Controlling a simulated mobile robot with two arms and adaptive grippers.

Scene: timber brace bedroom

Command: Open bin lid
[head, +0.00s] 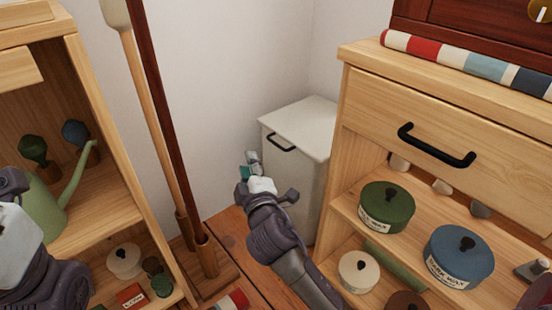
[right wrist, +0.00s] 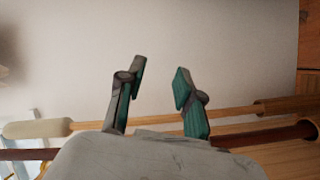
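The bin (head: 295,170) is a pale off-white box in the corner, beside the right-hand cabinet. Its flat lid (head: 306,122) lies shut on top, with a black handle (head: 281,142) on the front face near the top edge. My right gripper (head: 248,163) is in front of the bin, a little below and left of the handle, apart from it as far as I can tell. In the right wrist view its two teal-padded fingers (right wrist: 158,78) stand apart with nothing between them. My left arm shows at the left edge; its fingers are out of sight.
A wooden cabinet (head: 357,57) with a black drawer handle and lidded pots (head: 386,207) stands close right of the bin. Wooden poles (head: 160,125) stand left of it; they cross the right wrist view too. A shelf unit (head: 103,130) with a green watering can (head: 42,213) is at left.

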